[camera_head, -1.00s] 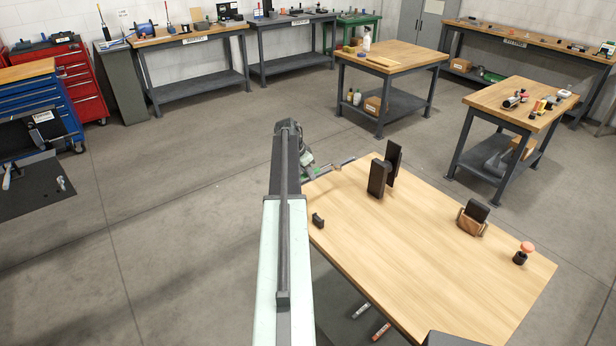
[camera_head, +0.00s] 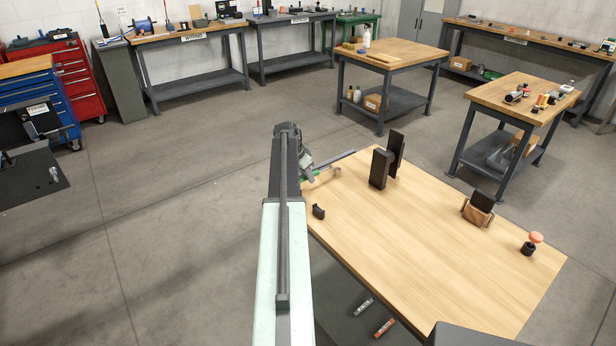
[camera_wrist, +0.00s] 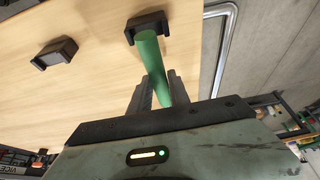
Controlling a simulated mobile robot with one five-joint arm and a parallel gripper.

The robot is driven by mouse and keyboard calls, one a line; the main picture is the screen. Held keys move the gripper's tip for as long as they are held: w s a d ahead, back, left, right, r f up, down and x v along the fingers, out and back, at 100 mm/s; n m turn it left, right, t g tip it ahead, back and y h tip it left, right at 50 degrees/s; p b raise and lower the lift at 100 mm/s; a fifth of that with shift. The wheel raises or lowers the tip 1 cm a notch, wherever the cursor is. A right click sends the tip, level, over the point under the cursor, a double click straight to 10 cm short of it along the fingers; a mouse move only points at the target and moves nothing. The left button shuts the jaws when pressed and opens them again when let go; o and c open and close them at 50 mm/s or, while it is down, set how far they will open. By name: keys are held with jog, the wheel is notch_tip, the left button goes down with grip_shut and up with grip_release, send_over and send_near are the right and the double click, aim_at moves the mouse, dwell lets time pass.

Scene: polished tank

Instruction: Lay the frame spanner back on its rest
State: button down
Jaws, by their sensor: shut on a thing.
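My gripper (camera_wrist: 160,95) is shut on a green rod, the green part of the spanner (camera_wrist: 152,62), in the wrist view. The far end of the rod overlaps a black notched block (camera_wrist: 147,24) on the wooden table; I cannot tell whether it touches it. A second black block (camera_wrist: 56,52) stands to its left, apart from the spanner. These blocks look like the rest. In the head view one small black block (camera_head: 318,211) shows near the table's left edge, and my gripper (camera_head: 318,174) is beyond it, partly hidden by my arm.
The wooden table (camera_head: 420,240) also carries two dark upright plates (camera_head: 381,168), a wooden holder with a black block (camera_head: 478,208) and an orange-topped knob (camera_head: 535,238). A bent silver tube (camera_wrist: 224,45) runs beside the table. Its middle is clear.

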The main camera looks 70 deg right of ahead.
jog(key=shift+f+b, duration=1)
jog(key=shift+b, duration=0.05)
dwell(0.5)
jog(key=c, duration=1.1)
grip_release()
jog(key=shift+c, duration=0.2)
jog(key=p+v, duration=0.7)
jog(key=v, duration=0.1)
jog(key=shift+r+p, duration=0.15)
jog(key=shift+p, duration=0.2)
